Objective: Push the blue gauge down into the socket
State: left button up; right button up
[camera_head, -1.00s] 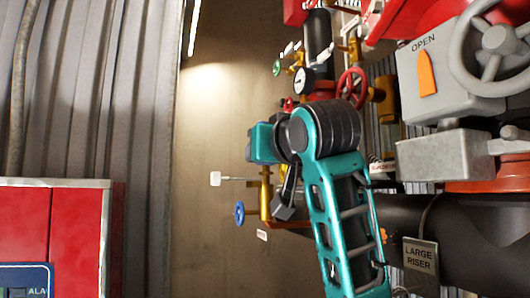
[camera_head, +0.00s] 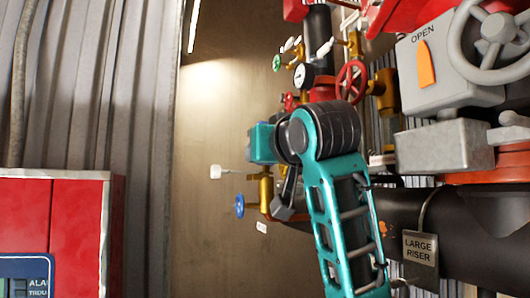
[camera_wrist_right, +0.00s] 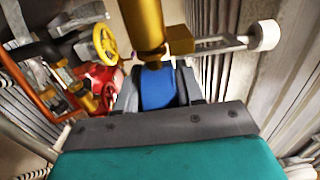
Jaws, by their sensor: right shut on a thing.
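My right gripper (camera_wrist_right: 158,90) is shut on a blue piece, which I take to be the blue gauge (camera_wrist_right: 157,90), in the right wrist view. Its grey fingers stand on both sides of the blue body. A brass cylinder (camera_wrist_right: 143,25) lies directly beyond the blue piece in that view; I cannot tell whether they touch. The socket cannot be made out. My left gripper is not in view.
A lever with a white knob (camera_head: 216,172) and a blue handwheel (camera_head: 240,207) stick out near the brass fitting. A white-faced dial (camera_head: 303,77), a red handwheel (camera_head: 351,83) and the large dark riser pipe (camera_head: 385,212) lie close to my arm. A red cabinet (camera_head: 75,225) stands at left.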

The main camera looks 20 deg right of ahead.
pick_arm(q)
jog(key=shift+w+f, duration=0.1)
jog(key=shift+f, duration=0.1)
pick_arm(e)
jog(key=shift+f, duration=0.3)
jog(key=o, duration=1.1)
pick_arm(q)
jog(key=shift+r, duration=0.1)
